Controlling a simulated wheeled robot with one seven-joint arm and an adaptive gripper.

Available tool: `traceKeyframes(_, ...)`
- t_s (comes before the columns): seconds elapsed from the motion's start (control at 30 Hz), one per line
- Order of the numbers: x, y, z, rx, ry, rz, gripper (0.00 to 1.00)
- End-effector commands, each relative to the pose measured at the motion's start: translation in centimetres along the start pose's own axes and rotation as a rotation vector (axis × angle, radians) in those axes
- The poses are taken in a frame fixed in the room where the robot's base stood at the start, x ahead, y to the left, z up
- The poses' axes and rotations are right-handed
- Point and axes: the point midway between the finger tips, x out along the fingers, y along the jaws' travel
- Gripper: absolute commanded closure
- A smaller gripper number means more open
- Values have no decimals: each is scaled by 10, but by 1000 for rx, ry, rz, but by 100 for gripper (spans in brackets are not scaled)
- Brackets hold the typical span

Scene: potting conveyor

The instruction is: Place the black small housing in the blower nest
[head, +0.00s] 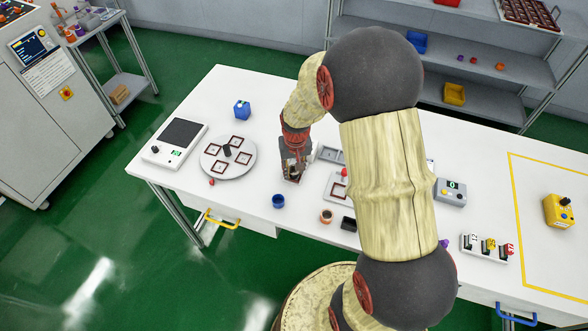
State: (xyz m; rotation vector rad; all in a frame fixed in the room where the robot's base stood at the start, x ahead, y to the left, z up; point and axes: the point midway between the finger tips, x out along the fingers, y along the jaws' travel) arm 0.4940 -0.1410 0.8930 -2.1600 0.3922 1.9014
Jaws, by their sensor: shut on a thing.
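My gripper (292,174) points down over the middle of the white table, just right of the round turntable. It is shut on a small dark piece, which looks like the black small housing; the fingers mostly hide it. A pale plate, perhaps the blower nest, shows in part just under the fingers, with a white round part (316,152) beside it on the right. I cannot tell whether the housing touches the plate.
The turntable (247,166) bears several red-framed squares and a black post. My arm hides the table's middle right.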

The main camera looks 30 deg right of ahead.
Motion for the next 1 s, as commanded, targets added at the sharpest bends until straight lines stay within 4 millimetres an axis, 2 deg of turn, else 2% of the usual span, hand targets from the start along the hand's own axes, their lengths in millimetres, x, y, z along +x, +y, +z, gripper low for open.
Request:
traceKeyframes(0.1,8,1,4,0,-7,1,89)
traceKeyframes(0.53,20,2,9,0,-15,2,86)
traceKeyframes(0.6,21,2,9,-1,-15,2,91)
traceKeyframes(0.77,21,2,10,-1,-16,3,86)
traceKeyframes(0.8,21,2,10,0,-17,3,85)
traceKeyframes(0.83,21,2,10,0,-17,3,58)
traceKeyframes(1.0,21,2,11,0,-21,3,48)
